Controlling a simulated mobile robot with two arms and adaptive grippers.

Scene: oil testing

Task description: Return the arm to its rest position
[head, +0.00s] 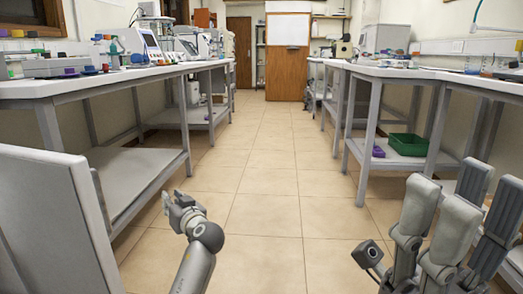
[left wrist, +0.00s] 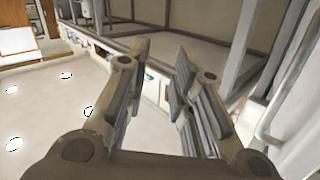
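My left gripper (head: 178,203) is low in the head view, left of centre, over the tiled floor. Its arm comes up from the bottom edge. In the left wrist view its two grey fingers (left wrist: 157,85) stand apart with nothing between them, so it is open and empty. My right gripper (head: 447,195) is large and close at the lower right of the head view, pointing up. Its light and dark finger parts stand apart, and I see nothing held between them. A small black camera is beside it.
A left bench (head: 105,83) with instruments and a right bench (head: 385,70) flank a clear tiled aisle (head: 270,165). A green crate (head: 408,145) and a purple item (head: 378,151) are on the right bench's lower shelf. A grey-white panel (head: 45,205) stands near, at lower left.

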